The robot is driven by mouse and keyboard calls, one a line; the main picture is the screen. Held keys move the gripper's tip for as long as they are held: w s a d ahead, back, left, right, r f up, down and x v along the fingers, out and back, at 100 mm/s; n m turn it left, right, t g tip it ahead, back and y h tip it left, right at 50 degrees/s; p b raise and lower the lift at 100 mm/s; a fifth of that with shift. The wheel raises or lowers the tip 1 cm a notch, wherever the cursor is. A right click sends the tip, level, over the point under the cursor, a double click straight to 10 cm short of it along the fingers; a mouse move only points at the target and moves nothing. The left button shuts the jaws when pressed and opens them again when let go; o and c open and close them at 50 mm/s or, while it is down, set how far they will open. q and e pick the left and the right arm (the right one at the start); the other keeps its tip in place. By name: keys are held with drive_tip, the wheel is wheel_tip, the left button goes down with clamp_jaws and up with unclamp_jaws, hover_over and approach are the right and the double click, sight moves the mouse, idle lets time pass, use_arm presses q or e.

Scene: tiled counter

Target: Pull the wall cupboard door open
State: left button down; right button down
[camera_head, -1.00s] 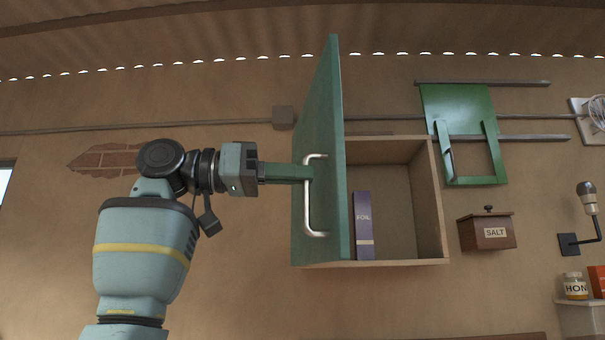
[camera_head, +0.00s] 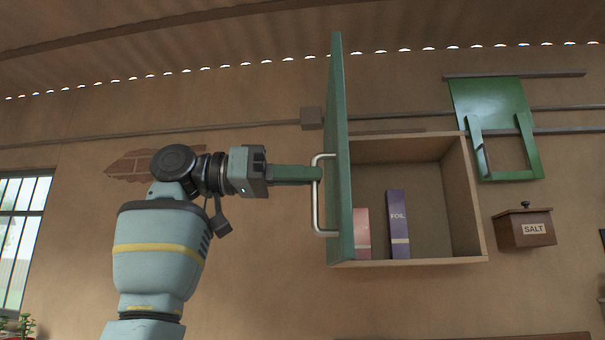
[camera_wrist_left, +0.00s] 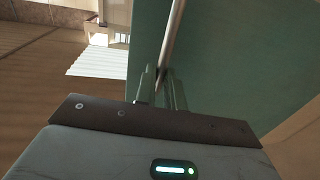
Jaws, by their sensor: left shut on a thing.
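The green wall cupboard door (camera_head: 340,150) stands wide open, seen nearly edge-on, swung out at the left side of the cupboard (camera_head: 470,200). Its silver bar handle (camera_head: 317,205) is on the door's left face. My left gripper (camera_head: 318,174) is shut on the handle near its upper part. In the left wrist view the fingers (camera_wrist_left: 161,88) sit around the handle bar (camera_wrist_left: 173,35), with the green door (camera_wrist_left: 225,70) behind. My right gripper is in neither view.
Inside the cupboard stand a purple foil box (camera_head: 398,225) and a pink box (camera_head: 362,235). A salt box (camera_head: 524,229) and a green folding bracket (camera_head: 497,125) are on the wall to the right. A window (camera_head: 20,235) is at the far left.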

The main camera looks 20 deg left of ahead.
use_arm(q)
drive_tip(key=c, duration=1.9)
unclamp_jaws()
drive_tip(key=shift+w+a+r, duration=0.1)
drive_tip(key=shift+a, duration=0.05)
drive_tip(key=o, duration=0.4)
drive_tip(key=shift+w, duration=0.3)
drive_tip(key=shift+s, duration=0.15)
drive_tip(key=v, duration=0.7)
drive_tip(key=shift+a, duration=0.35)
